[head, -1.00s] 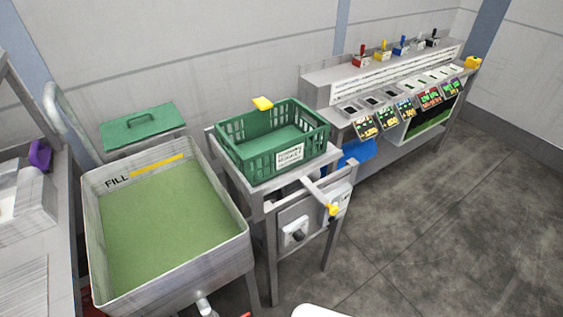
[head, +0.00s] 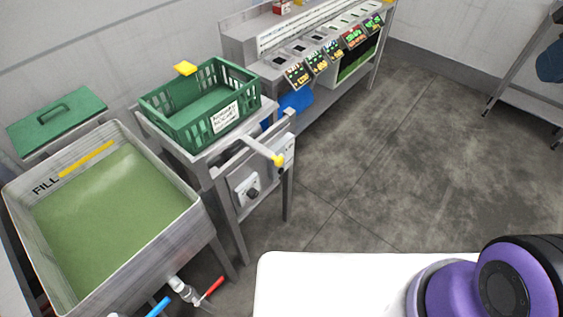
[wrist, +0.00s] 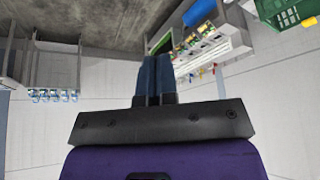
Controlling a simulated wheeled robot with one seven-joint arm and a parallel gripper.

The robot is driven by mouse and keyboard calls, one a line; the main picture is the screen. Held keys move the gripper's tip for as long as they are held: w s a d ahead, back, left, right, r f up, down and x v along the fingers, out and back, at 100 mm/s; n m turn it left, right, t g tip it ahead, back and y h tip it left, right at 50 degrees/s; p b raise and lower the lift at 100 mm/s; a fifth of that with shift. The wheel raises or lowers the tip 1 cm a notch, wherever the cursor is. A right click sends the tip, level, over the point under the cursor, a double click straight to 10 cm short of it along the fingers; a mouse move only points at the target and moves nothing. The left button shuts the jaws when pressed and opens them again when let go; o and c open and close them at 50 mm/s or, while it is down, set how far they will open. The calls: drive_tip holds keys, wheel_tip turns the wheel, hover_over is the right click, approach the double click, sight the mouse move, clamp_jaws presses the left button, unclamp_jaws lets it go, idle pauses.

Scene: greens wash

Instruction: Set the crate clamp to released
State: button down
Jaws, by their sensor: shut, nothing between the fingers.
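The green crate (head: 193,133) sits on a metal stand left of centre in the head view, with a white label on its front. A grey lever with a yellow knob (head: 279,160) sticks out from the stand's front, below the crate; I cannot tell for sure that it is the clamp. A yellow piece (head: 185,68) shows at the crate's back rim. In the wrist view, the crate (wrist: 285,10) is at the top right, upside down. My gripper (wrist: 154,62) shows there with its two dark fingers together and empty, away from the crate and stand. The head view does not show the fingers.
A sink (head: 120,205) of green water stands left of the crate stand, with a red-handled tap (head: 210,290) at its front. A box with a dial (head: 250,191) is on the stand's front. A counter with bins (head: 300,45) stands behind. The floor to the right is clear.

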drive_tip(key=w+a+f+n+t, duration=0.1)
drive_tip(key=w+a+f+n, duration=0.1)
drive_tip(key=w+f+n, duration=0.65)
drive_tip(key=w+a+f+n, duration=0.2)
drive_tip(key=w+f+n, duration=0.35)
drive_tip(key=w, duration=0.65)
drive_tip(key=w+a+f+n+g+y, duration=0.25)
drive_tip(key=a+f+n, duration=0.45)
drive_tip(key=f, duration=0.5)
drive_tip(key=s+a+f+n+g+y, duration=0.3)
drive_tip(key=s+a+f+n+y, duration=0.2)
drive_tip(key=a+f, duration=0.5)
drive_tip(key=shift+s+a+f+n, duration=0.15)
drive_tip(key=shift+s+f+n, duration=0.2)
drive_tip(key=shift+s, duration=0.45)
drive_tip(key=shift+g, duration=0.25)
